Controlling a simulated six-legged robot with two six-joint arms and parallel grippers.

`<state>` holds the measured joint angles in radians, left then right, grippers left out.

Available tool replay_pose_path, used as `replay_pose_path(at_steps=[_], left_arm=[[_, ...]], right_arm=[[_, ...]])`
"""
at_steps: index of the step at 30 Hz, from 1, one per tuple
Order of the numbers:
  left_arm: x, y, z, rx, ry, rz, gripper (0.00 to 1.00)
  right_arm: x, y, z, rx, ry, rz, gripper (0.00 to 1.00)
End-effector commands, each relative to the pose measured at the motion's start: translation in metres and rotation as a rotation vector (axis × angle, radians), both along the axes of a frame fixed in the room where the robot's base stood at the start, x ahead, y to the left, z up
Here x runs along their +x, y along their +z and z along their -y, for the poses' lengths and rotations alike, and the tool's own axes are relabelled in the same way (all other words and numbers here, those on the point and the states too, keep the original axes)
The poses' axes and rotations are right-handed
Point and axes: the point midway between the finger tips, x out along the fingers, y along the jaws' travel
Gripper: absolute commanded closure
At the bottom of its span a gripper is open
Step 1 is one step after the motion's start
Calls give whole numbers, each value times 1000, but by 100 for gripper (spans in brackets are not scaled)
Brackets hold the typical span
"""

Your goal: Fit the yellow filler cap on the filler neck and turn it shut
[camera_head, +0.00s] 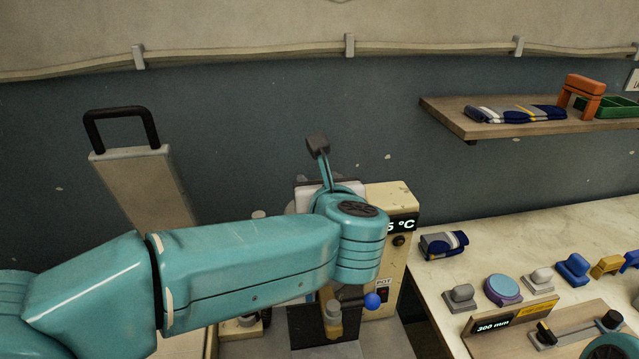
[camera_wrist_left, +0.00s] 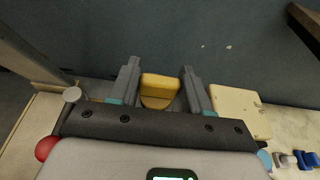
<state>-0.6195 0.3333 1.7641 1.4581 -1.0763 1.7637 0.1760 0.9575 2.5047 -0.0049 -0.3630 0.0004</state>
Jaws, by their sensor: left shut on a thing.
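The yellow filler cap (camera_wrist_left: 160,84) shows in the left wrist view, between the two grey fingers of my left gripper (camera_wrist_left: 162,92). The gripper is shut on the cap. In the head view my teal left arm reaches across to the cream machine (camera_head: 388,200), and its wrist hides the gripper's fingers and the cap. I cannot make out the filler neck in either view; my arm covers much of the machine. My right gripper is in neither view.
The machine has a temperature display (camera_head: 403,225) and a blue ball knob (camera_head: 372,300). A pale worktop (camera_head: 520,235) at the right carries several small coloured objects. A shelf (camera_head: 500,122) holds folded cloth and an orange piece. A beige panel with a black handle (camera_head: 120,112) stands left.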

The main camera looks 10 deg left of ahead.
Motion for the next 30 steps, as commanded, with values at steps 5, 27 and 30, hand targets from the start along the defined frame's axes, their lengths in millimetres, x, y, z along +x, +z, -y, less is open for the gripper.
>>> replay_pose_path(at_steps=[5, 27, 30], left_arm=[[0, -7, 0, 0, 0, 0, 100], [0, -9, 0, 0, 0, 0, 5], [0, -8, 0, 0, 0, 0, 5]], right_arm=[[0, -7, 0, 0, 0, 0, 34], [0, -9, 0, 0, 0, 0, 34], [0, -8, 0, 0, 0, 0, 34]])
